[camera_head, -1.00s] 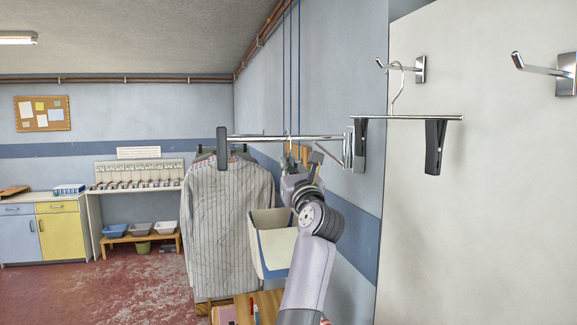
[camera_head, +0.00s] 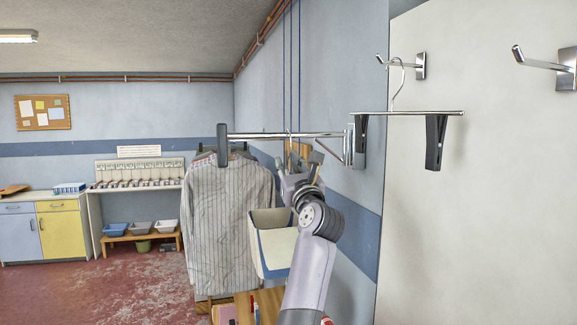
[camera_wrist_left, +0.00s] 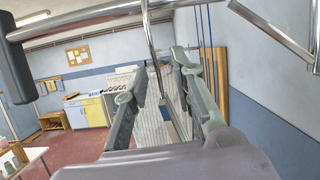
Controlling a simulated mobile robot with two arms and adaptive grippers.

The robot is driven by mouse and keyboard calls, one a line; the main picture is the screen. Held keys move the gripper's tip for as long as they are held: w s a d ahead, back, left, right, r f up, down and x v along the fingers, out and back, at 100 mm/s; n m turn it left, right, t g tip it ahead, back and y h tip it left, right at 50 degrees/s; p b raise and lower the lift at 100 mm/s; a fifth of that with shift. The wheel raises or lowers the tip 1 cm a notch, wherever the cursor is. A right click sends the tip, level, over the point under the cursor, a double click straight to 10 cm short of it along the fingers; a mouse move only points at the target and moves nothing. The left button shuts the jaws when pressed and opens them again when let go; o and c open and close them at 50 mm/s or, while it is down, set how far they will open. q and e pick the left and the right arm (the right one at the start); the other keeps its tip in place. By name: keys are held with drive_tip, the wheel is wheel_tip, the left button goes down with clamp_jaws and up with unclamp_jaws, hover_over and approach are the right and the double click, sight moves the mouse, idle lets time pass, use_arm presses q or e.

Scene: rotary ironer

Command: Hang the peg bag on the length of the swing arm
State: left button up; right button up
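The swing arm (camera_head: 265,136) is a chrome bar running from a wall bracket to a black end cap (camera_head: 222,146); it also crosses the top of the left wrist view (camera_wrist_left: 85,19). The cream peg bag with blue trim (camera_head: 273,251) hangs below the bar's length, beside a striped shirt (camera_head: 228,215). Its wire hook (camera_wrist_left: 151,38) crosses the bar in the left wrist view; its top is out of that frame. My left gripper (camera_head: 300,172) is just below the bar. Its fingers (camera_wrist_left: 166,75) stand apart on either side of the hook wire. My right gripper is not in view.
A clip hanger (camera_head: 410,113) hangs from a chrome wall hook (camera_head: 405,66) at the right, near the bar's wall end. Another wall hook (camera_head: 545,70) is further right. A wooden surface (camera_head: 268,302) with small items lies below the bag. The floor at the left is open.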

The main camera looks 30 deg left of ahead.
use_arm(q)
drive_tip(key=shift+o, duration=0.2)
drive_tip(key=shift+f, duration=0.1)
drive_tip(key=v, duration=1.2)
